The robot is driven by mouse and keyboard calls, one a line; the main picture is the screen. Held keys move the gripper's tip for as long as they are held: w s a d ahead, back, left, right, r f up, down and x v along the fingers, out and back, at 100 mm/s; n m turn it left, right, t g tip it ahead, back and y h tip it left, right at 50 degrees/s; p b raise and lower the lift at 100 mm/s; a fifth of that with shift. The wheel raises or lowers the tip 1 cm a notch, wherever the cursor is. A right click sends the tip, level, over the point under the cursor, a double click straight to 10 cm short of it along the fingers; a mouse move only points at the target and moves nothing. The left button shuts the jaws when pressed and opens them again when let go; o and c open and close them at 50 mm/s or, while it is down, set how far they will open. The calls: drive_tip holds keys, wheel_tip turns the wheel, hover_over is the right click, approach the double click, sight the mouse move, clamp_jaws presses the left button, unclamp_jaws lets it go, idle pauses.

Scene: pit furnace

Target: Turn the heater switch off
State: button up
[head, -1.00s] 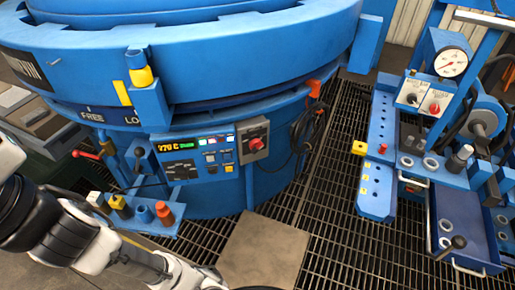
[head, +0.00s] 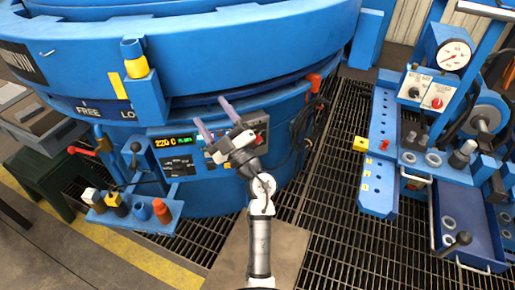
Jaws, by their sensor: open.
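The blue control panel (head: 174,164) on the furnace front has a lit display (head: 173,141) that appears to read 220 C. A grey switch box (head: 262,124) sits at its right end, mostly behind my gripper.
A small shelf (head: 134,221) with several coloured posts juts out at lower left. A red-handled lever (head: 82,150) is above it. A black cable (head: 308,122) hangs right of the panel. A bench (head: 378,192) with a gauge (head: 454,55) stands right. Open grating (head: 330,215) lies between.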

drive_tip(key=w+d+f+m+h, duration=0.1)
drive_tip(key=d+f+m+h, duration=0.15)
drive_tip(key=d+f, duration=0.35)
drive_tip(key=w+d+f+m+h, duration=0.15)
drive_tip(key=d+f+h, duration=0.25)
drive_tip(key=f, duration=0.5)
drive_tip(key=m+g+h, duration=0.2)
drive_tip(key=h, duration=0.1)
approach(255, 141)
drive_tip(key=b+x, duration=0.1)
drive_tip(key=x, duration=0.6)
drive_tip(key=shift+w+a, duration=0.15)
drive_tip(key=shift+w, duration=0.15)
drive_tip(key=shift+c, duration=0.3)
drive_tip(key=c, duration=0.9)
drive_tip(key=shift+c, duration=0.2)
